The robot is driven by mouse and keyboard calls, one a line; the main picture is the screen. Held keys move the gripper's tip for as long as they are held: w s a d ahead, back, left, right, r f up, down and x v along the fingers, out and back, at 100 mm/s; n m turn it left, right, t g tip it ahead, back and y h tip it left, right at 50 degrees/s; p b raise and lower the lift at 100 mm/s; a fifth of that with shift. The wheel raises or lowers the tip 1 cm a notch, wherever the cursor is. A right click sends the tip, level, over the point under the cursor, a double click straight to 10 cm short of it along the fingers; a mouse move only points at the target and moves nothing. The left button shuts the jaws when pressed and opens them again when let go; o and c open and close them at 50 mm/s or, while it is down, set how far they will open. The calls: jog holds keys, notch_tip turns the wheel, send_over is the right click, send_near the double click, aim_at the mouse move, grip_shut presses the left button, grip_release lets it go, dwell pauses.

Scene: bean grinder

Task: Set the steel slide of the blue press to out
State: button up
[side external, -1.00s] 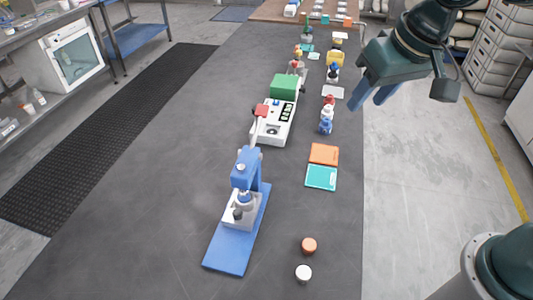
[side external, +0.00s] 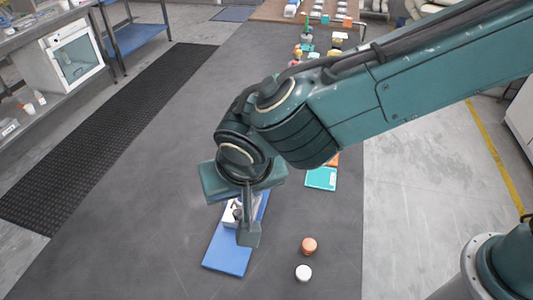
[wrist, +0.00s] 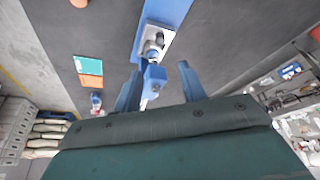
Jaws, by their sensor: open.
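The blue press stands on a long blue base plate (side external: 228,250) on the dark table. In the side view my arm and wrist cover its upper part. In the wrist view the press's blue head (wrist: 154,75) shows between my finger tips, with pale and metallic parts (wrist: 153,45) beyond it. I cannot tell which of these is the steel slide or how it is set. My gripper (wrist: 160,69) is open and empty, with one finger to each side of the press head in the picture. Whether a finger touches it is unclear.
An orange cap (side external: 309,245) and a white cap (side external: 303,273) lie right of the press. A teal mat (side external: 321,178) lies farther back, with an orange one partly hidden behind my arm. The table left of the press is clear.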

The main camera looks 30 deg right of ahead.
aim_at(238, 212)
jog(key=shift+f, duration=0.1)
jog(key=x, duration=1.3)
jog(key=shift+w+f, duration=0.15)
jog(key=shift+f, duration=0.15)
grip_shut()
